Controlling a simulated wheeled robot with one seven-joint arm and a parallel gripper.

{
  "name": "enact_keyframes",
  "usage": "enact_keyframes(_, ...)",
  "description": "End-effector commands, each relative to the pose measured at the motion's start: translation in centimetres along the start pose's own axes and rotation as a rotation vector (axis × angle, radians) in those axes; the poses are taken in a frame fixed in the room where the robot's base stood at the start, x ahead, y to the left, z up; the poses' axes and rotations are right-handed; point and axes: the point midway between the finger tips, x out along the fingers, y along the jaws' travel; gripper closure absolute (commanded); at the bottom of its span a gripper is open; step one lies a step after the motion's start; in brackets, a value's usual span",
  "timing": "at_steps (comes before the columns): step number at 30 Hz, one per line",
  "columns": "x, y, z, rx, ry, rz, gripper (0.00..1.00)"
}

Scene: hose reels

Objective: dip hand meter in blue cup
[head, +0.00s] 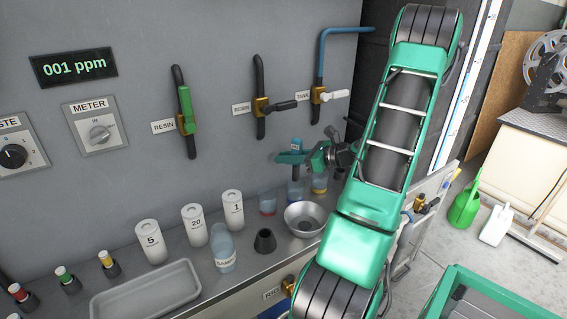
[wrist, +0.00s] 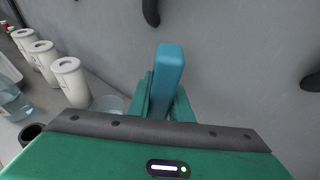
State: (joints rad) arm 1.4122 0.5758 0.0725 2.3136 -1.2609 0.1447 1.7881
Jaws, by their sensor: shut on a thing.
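My gripper (head: 293,158) is shut on the hand meter (head: 295,145), a blue upright bar. In the wrist view the meter (wrist: 170,68) stands between the green fingers (wrist: 163,100). The blue cup (head: 295,189) is a small clear cup with blue liquid on the bench near the wall. In the head view the meter is directly over it, with its lower end at or just above the rim; I cannot tell whether it is inside. The blue cup is hidden in the wrist view. The wall display (head: 73,67) reads 001 ppm.
A red cup (head: 268,204) and a yellow cup (head: 320,185) flank the blue cup. Valve handles, such as the green one (head: 186,110), project from the wall.

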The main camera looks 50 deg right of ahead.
Motion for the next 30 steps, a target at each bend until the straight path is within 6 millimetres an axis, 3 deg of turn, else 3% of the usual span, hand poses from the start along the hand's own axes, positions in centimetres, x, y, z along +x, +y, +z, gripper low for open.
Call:
enact_keyframes(15, -0.7, 0.0, 2.3, -0.001, 0.0, 0.0, 1.0)
enact_keyframes(30, -0.7, 0.0, 2.3, 0.0, 0.0, 0.0, 1.0)
